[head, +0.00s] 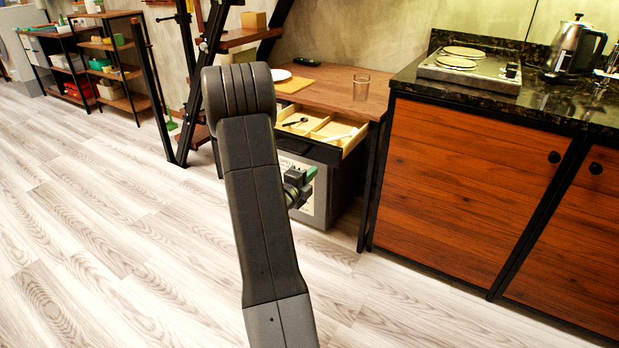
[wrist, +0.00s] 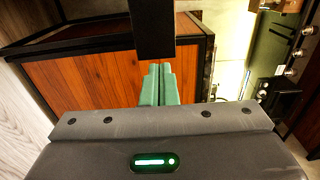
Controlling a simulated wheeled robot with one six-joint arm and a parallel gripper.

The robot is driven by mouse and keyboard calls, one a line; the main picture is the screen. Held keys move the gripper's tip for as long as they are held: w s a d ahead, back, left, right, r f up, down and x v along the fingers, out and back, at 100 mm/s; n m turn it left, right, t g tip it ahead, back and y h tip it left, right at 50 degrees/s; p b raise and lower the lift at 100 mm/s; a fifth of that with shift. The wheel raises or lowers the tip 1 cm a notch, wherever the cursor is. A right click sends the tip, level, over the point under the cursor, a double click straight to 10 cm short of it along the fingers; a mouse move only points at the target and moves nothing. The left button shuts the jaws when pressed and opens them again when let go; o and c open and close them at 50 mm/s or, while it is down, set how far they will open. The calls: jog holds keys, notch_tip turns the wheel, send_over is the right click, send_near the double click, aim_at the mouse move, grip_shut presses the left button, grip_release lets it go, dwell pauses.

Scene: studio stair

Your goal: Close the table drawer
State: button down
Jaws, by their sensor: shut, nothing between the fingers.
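The wooden table (head: 345,93) stands beside the kitchen counter. My arm covers the left part of the drawer. My gripper (head: 309,176) is just below and in front of the drawer front in the head view; I cannot tell whether it touches. In the wrist view its green fingers (wrist: 158,84) are together and empty. A black bar crosses above the fingertips there; I cannot tell what it belongs to.
A counter with orange-brown wooden doors (head: 470,185) stands right of the table; it carries a hob (head: 468,68) and a kettle (head: 574,48). A glass (head: 361,87) and a plate (head: 281,75) stand on the table. A grey appliance (head: 318,200) is under it. The floor in front is clear.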

aim_at(331, 155)
jog(key=x, duration=0.9)
jog(key=shift+w+d+b, duration=0.1)
jog(key=shift+w+b, duration=0.1)
jog(key=shift+b, duration=0.15)
jog(key=shift+w+d, duration=0.1)
